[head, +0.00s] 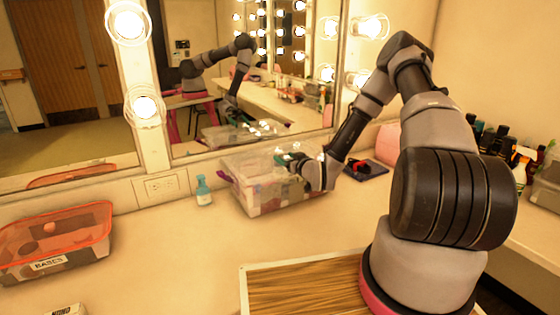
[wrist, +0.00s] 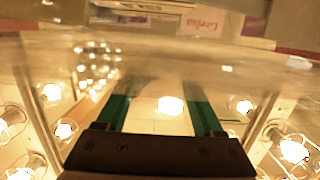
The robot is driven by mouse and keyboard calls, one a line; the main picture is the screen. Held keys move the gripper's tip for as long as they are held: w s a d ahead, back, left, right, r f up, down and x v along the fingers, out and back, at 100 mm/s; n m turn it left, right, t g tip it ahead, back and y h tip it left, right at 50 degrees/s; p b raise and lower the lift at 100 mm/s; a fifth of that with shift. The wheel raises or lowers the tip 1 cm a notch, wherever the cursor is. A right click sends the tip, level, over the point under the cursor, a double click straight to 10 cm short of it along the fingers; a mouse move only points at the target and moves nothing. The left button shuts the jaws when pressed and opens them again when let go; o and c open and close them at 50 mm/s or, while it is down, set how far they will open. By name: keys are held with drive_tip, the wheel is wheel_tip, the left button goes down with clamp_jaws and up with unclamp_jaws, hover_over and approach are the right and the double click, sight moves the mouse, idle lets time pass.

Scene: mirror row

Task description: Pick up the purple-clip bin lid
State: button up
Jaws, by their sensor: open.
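The clear purple-clip bin (head: 262,198) stands on the counter against the mirror, with a purple clip at its left end. Its clear lid (head: 250,162) lies over the top. My gripper (head: 290,160) is at the right part of the lid; the wrist blocks some of the bin. In the wrist view, the green fingers (wrist: 157,102) are apart with nothing visibly clamped between them. A clear, shiny surface (wrist: 150,50), likely the lid, crosses that view with bulb reflections. I cannot tell whether the fingertips touch it.
A teal bottle (head: 203,191) stands just left of the bin. A bin with an orange lid (head: 60,228) sits at far left. A dark tray with a red item (head: 364,168) is right of the bin. The mirror (head: 225,90) is close behind.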

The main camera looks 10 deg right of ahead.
sight(281, 154)
drive_tip(key=x, duration=0.5)
drive_tip(key=shift+w+d+r, duration=0.1)
drive_tip(key=shift+w+r, duration=0.1)
drive_tip(key=shift+r, duration=0.05)
clamp_jaws()
